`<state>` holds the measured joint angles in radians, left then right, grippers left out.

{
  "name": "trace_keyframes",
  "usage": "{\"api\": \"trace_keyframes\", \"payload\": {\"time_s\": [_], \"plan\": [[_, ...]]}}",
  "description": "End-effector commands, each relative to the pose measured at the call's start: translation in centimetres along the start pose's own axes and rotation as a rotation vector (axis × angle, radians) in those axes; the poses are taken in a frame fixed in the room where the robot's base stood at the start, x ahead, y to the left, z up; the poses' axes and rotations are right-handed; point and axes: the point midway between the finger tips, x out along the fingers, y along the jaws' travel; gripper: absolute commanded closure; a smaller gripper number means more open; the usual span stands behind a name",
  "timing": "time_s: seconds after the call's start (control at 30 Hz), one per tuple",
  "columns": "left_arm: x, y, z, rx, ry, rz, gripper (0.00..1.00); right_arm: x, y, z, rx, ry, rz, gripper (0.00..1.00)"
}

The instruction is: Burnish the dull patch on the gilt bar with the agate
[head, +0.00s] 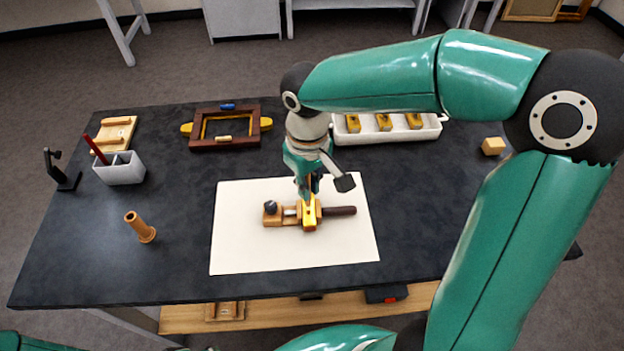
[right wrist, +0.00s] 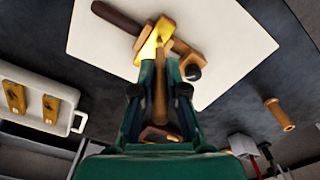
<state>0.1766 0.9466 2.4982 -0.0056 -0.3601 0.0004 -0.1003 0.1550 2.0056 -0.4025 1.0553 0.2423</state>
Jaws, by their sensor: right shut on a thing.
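The gilt bar (head: 309,222) sits across a wooden clamp (head: 272,216) on a cream sheet; the bar also shows in the right wrist view (right wrist: 149,48). A dark handle (head: 341,211) extends from the clamp's right side. My right gripper (head: 309,190) points down over the bar. In the right wrist view, it is shut on a slim brown-handled tool (right wrist: 160,98), which looks like the agate burnisher. Its tip is at or just above the bar; contact cannot be told. The dull patch cannot be made out. My left gripper is out of view.
The cream sheet (head: 240,245) has bare room around the clamp. Behind are a brown frame (head: 193,143) and a white tray (head: 437,133) of gilt pieces. A small block (head: 493,146) lies right.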

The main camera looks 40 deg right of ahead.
Motion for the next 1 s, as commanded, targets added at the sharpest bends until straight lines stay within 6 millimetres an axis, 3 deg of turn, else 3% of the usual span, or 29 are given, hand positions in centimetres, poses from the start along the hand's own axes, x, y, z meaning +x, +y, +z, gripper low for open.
{"api": "trace_keyframes", "payload": {"time_s": [0.7,1.0], "plan": [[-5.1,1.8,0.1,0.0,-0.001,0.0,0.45,-6.7,-0.4,-0.1,-0.004,0.003,0.0,1.0],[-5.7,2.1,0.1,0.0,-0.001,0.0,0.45,-7.5,-0.4,-0.1,-0.006,0.001,0.0,1.0]]}}
